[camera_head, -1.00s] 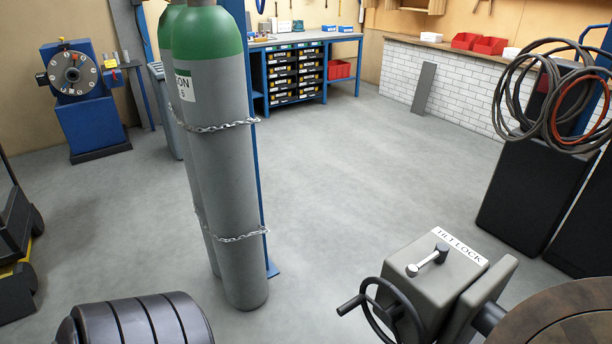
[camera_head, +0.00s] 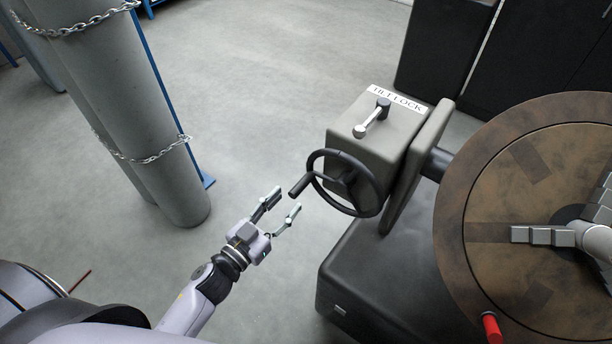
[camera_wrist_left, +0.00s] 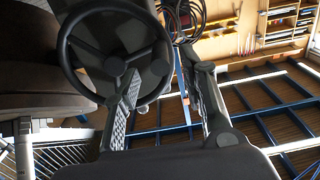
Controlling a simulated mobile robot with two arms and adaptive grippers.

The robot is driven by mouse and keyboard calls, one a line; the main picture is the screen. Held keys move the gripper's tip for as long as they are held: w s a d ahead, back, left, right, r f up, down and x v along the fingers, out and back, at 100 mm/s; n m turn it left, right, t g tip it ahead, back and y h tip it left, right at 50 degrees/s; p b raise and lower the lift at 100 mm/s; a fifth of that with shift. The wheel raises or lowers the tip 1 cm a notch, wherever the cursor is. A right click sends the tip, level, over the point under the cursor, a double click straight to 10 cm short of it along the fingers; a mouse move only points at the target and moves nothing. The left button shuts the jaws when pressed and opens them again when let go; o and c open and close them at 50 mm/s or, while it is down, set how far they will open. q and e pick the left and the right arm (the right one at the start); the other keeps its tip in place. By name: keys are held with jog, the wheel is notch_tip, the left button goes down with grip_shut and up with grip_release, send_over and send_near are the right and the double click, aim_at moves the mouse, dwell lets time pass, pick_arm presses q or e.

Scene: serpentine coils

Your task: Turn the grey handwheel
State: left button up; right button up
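The handwheel (camera_head: 347,179) is dark grey with spokes and a crank handle (camera_head: 298,187) that sticks out to the left. It is mounted on the front of a grey box (camera_head: 370,140) labelled TILT LOCK. My left gripper (camera_head: 285,201) is open and empty, just left of and below the crank handle in the head view, and looks apart from it. In the left wrist view the wheel (camera_wrist_left: 115,63) fills the upper left, beyond the spread fingers of my left gripper (camera_wrist_left: 166,75). My right gripper is not in view.
A tilt-lock lever (camera_head: 372,118) sits on top of the box. A large brown round table (camera_head: 470,200) stands to the right, with grey jaws on it and a red handle (camera_head: 491,328) near its edge. Chained gas cylinders (camera_head: 150,140) stand at left. Floor between is clear.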

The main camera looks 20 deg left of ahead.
aim_at(315, 172)
pick_arm(q)
jog(key=x, duration=0.9)
jog(key=shift+w+d+f, duration=0.1)
jog(key=shift+w, duration=0.2)
jog(key=shift+c, duration=0.3)
jog(key=c, duration=0.7)
grip_shut()
jog(key=shift+s+d, duration=0.1)
